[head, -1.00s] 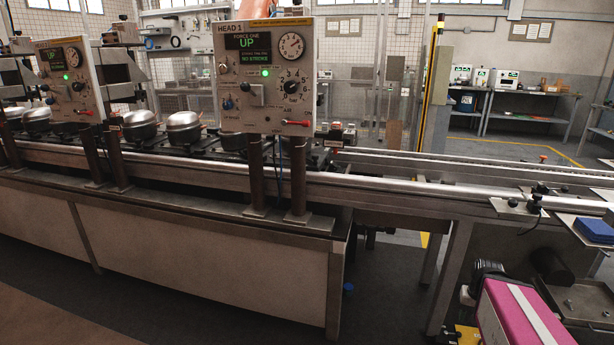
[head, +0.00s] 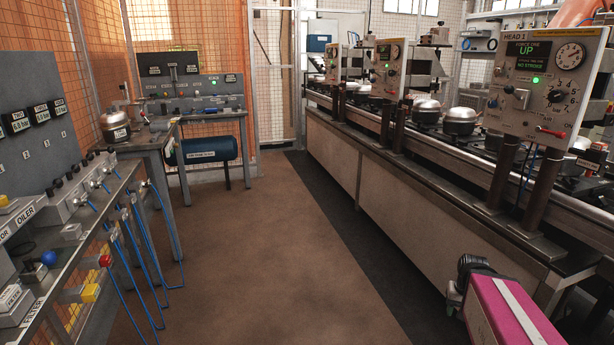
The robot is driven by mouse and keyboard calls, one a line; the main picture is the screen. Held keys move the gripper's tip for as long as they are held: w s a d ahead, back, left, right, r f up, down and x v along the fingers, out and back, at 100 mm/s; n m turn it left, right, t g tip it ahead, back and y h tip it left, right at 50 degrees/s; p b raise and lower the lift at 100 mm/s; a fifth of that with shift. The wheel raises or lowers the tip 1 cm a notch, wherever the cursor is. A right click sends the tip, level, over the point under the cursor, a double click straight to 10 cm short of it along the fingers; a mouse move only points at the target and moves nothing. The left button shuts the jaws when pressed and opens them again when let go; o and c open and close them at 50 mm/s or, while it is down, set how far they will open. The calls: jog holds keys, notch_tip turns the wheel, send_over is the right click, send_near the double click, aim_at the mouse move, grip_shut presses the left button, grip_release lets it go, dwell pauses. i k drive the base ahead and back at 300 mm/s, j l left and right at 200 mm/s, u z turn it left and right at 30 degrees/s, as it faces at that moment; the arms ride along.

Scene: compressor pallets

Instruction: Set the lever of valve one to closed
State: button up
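I cannot make out a label for valve one at this distance. On the left bench (head: 75,235), a row of small fittings with silver ends and blue hoses (head: 143,250) runs along the edge; which of them is valve one, and how its lever stands, is too small to tell. The gauge board (head: 30,120) with several dark displays stands behind the row.
A brown floor aisle (head: 240,240) lies clear between the left bench and the conveyor line (head: 400,185) on the right. A far bench (head: 225,113) holds a control panel (head: 195,92), with a blue tank (head: 205,149) below. The nearest head panel (head: 535,85) stands over the conveyor.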

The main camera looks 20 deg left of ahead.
aim_at(58, 183)
jog(key=j+u, duration=0.15)
jog(key=u, duration=2.6)
jog(key=i+l+u, duration=0.1)
jog(key=l, duration=0.2)
jog(key=i+l, duration=0.1)
jog(key=l, duration=0.2)
jog(key=u, duration=0.05)
